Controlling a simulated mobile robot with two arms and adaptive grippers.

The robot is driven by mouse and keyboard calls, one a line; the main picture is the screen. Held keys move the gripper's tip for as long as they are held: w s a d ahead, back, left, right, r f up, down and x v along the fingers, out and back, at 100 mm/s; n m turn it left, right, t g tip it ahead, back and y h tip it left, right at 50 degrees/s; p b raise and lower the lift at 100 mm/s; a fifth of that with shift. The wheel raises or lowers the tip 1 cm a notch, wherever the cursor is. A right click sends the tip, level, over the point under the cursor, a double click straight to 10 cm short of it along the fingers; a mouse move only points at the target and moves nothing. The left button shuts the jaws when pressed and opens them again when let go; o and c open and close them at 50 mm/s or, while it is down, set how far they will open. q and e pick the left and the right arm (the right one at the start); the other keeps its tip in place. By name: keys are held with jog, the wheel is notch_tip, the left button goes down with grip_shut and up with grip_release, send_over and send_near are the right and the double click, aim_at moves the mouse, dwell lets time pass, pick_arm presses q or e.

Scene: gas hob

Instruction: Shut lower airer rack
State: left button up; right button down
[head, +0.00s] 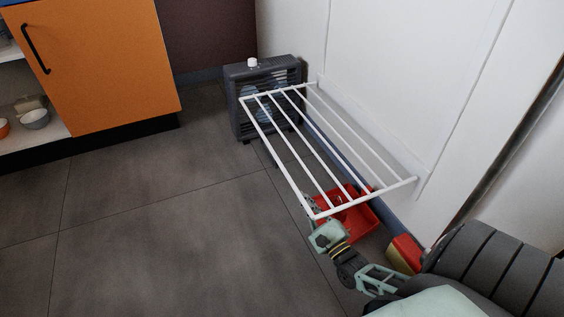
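The lower airer rack (325,168) is a white frame with several parallel bars. It stands folded out from the white wall on the right, roughly level above the floor. Its outer bar runs from near the grey heater to the near corner. My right gripper (314,212) is at that near outer corner, below or against the bar. Its fingers are small and partly hidden by the bar, so I cannot tell whether they are open or touching it. My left gripper is not in view.
A grey heater (236,101) stands on the floor by the rack's far end. A red bin (360,219) is on the floor under the near end, with a red and yellow object (405,253) nearby. An orange cabinet door (112,65) is at left. The tiled floor between is clear.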

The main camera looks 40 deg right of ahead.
jog(key=w+a+r+b, duration=0.1)
jog(key=w+r+b, duration=0.4)
jog(key=w, duration=0.5)
jog(key=shift+a+r, duration=0.15)
jog(key=shift+r, duration=0.05)
jog(key=shift+w+r, duration=0.1)
jog(key=shift+r, duration=0.05)
